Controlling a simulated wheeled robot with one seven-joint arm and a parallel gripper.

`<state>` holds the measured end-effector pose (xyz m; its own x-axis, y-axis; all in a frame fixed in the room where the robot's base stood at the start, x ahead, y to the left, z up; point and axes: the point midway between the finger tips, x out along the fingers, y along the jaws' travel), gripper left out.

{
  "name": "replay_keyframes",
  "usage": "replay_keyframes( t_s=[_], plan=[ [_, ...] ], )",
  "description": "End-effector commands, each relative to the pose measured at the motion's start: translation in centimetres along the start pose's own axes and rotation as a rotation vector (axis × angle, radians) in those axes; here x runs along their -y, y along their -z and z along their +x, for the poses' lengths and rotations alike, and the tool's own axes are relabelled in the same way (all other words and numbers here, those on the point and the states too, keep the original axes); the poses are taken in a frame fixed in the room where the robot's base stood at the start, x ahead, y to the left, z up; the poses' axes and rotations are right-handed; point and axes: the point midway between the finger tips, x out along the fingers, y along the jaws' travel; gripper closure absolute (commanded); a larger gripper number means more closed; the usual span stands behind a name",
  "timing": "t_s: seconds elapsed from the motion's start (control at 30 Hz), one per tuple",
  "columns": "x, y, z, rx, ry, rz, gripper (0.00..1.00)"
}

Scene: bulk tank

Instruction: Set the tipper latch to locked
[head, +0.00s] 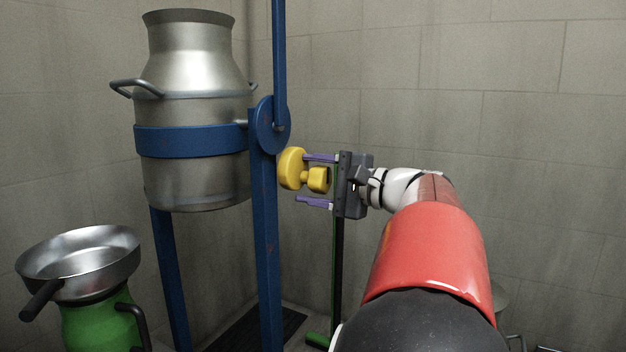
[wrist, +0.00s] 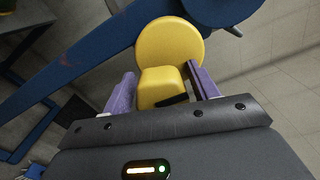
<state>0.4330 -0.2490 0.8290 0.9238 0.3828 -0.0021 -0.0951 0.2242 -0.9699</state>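The yellow latch knob (head: 291,168) sits on the blue tipper post (head: 266,235), just below the round blue pivot plate (head: 272,125). It has a round disc and a blocky grip piece facing me. My gripper (head: 316,180) points at it from the right, with its purple fingers apart, one above and one below the grip piece. In the wrist view the yellow knob (wrist: 170,45) stands between the two fingers of my gripper (wrist: 160,90). The fingers look open, with a gap at least on the lower side in the head view. No lock marking is readable.
A steel milk can (head: 190,110) hangs in the blue band of the tipper frame. A steel pan (head: 85,262) rests on a green can (head: 95,322) at the lower left. A dark grate (head: 255,330) lies on the floor. A tiled wall stands behind.

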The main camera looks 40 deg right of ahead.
Motion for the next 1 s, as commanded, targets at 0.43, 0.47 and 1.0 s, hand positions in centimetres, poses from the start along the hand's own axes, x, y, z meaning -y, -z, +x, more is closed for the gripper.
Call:
replay_keyframes(
  t_s=[0.43,0.47,1.0],
  plan=[
    [0.1,0.0,-1.1,-0.001,0.002,0.001,0.34],
    [0.1,0.1,-1.5,-0.003,0.002,0.001,0.34],
    [0.0,0.0,-7.8,0.001,0.000,0.001,0.34]
  ],
)
